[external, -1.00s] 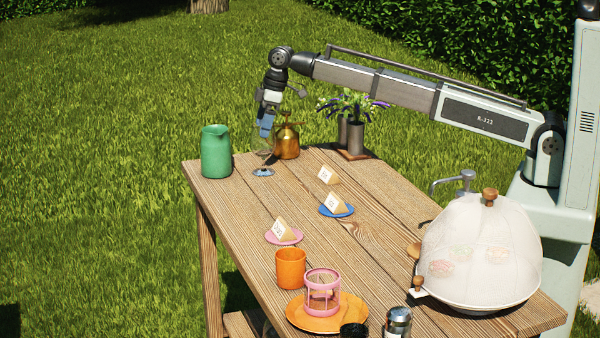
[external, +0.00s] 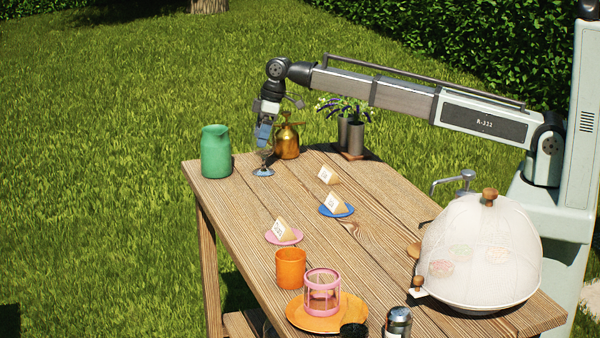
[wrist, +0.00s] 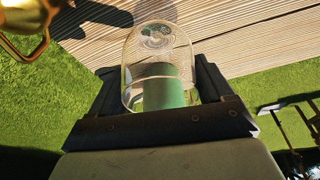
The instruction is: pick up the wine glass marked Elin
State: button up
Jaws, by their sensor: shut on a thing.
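A clear wine glass (external: 263,171) stands at the far end of the wooden table, its round foot on or very close to the boards. My gripper (external: 263,141) is above the foot, around the upper part of the glass. In the wrist view the glass (wrist: 158,62) sits between the two dark fingers of my gripper (wrist: 160,95), which are shut on it. A green patch shows through its bowl; I cannot tell whether it is something behind the glass. No name is readable on the glass.
A green pitcher (external: 216,152) stands left of the glass, and a brass sprayer (external: 286,141) close on its right. Plant pots (external: 355,137) stand farther right. Nearer are name cards (external: 335,202), small plates, an orange cup (external: 290,268) and a mesh dome (external: 480,255).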

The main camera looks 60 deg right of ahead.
jog(key=c, duration=0.4)
jog(key=shift+r, duration=0.1)
jog(key=shift+c, duration=0.2)
